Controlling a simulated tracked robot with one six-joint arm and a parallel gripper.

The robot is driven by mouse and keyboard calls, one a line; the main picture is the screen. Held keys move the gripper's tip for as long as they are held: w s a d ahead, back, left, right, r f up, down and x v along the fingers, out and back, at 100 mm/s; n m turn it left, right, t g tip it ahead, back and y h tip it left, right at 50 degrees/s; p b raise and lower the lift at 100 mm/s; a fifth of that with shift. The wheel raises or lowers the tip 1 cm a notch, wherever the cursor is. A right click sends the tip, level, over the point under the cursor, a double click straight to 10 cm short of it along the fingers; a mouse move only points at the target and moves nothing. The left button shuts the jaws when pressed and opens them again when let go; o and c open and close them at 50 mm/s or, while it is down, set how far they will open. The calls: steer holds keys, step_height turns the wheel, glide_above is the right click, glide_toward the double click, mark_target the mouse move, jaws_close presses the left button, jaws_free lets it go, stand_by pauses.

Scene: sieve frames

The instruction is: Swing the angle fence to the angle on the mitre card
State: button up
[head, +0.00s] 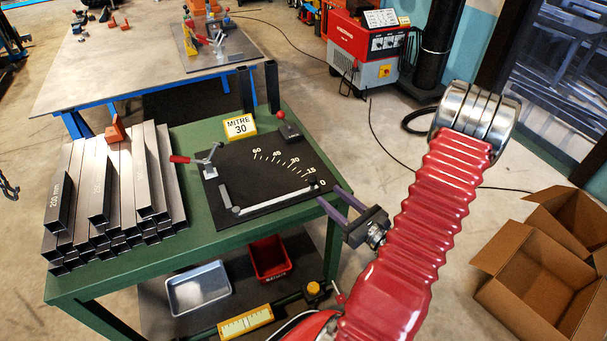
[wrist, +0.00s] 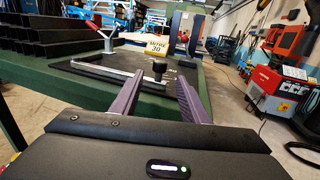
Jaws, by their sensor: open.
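The angle fence (head: 270,198) is a pale metal bar on a black plate (head: 230,219) with a printed angle scale. Its far end, with a black knob (head: 311,181), lies by the 0 mark. The mitre card (head: 240,126) stands behind the plate and reads MITRE 30; it also shows in the wrist view (wrist: 157,46). My gripper (head: 328,193) is open at the plate's right edge, close to the knob. In the wrist view, the knob (wrist: 159,66) appears between or just beyond the two purple fingertips (wrist: 161,77); I cannot tell whether they touch it.
A red-handled clamp (head: 207,159) sits at the plate's left, and a red-ball lever (head: 287,126) at its back right corner. Stacked steel tubes (head: 100,190) fill the green bench's left. Dark posts (head: 272,86) rise behind. Cardboard boxes (head: 545,270) lie on the floor at right.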

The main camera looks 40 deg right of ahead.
steer(key=shift+w+d, duration=0.15)
steer(key=shift+w, duration=6.45)
jaws_close()
